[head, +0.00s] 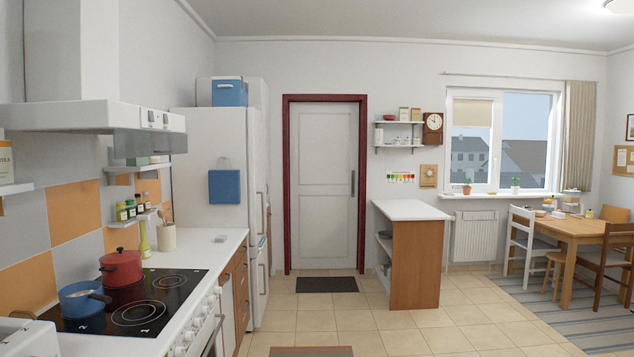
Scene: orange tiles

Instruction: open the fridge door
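A tall white fridge (221,150) stands at the left side of the room, beyond the end of the counter. Its broad side panel faces me, with a blue towel (223,187) hanging on it. The fridge's front with its door (258,165) faces right and shows only as a narrow, steep strip. The door looks shut. Vertical handles show along the front edge, one upper and one lower. Neither of my grippers is in view.
A counter (205,250) with a stove (135,300), red pot (120,267) and blue pot (82,299) runs along the left. A small island (415,255) stands right of the door mat (328,285). Tiled floor (310,315) is mostly clear between them. A dining table (575,229) is far right.

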